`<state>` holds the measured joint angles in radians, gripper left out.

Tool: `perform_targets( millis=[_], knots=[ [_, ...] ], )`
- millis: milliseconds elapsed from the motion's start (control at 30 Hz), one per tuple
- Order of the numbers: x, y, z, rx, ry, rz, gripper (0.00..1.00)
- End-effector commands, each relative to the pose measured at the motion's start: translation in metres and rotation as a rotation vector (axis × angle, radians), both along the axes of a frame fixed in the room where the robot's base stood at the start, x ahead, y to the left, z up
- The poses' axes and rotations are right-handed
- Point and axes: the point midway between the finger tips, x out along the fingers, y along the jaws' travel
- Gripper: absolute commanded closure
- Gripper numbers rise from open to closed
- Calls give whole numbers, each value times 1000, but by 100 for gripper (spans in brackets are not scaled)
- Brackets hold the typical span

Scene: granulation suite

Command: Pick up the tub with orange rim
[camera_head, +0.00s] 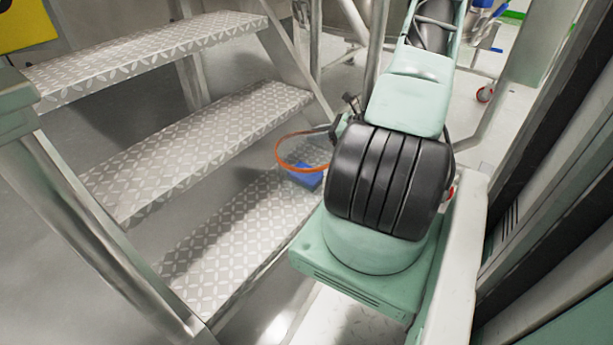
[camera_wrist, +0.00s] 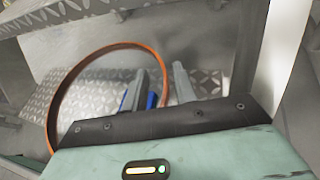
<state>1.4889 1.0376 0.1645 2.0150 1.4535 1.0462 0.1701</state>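An orange rim (camera_head: 277,153) shows as a thin ring in the head view, over the lower metal step and left of my arm. The tub's wall below it cannot be made out; the step pattern shows within the ring. In the wrist view the rim (camera_wrist: 51,110) is a large loop at left. My gripper (camera_wrist: 160,80) has its two grey fingers apart, with the right side of the loop reaching between them. I cannot tell whether they touch it. A blue thing (camera_wrist: 151,100) shows beside the left finger; in the head view a blue block (camera_head: 306,178) shows below the rim.
Metal steps with a raised tread pattern (camera_head: 195,103) rise at left, with a steel rail (camera_head: 95,235) in front. Steel legs and a wheeled frame (camera_head: 485,94) stand behind my arm.

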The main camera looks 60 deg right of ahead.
Motion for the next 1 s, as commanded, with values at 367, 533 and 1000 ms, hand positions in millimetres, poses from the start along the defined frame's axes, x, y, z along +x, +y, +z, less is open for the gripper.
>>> perform_targets(
  millis=[367, 533, 1000],
  knots=[
    [1, 0, 1, -1, 1, -1, 100],
    [0, 0, 0, 0, 1, -1, 100],
    [0, 0, 11, -1, 2, -1, 100]
  ],
)
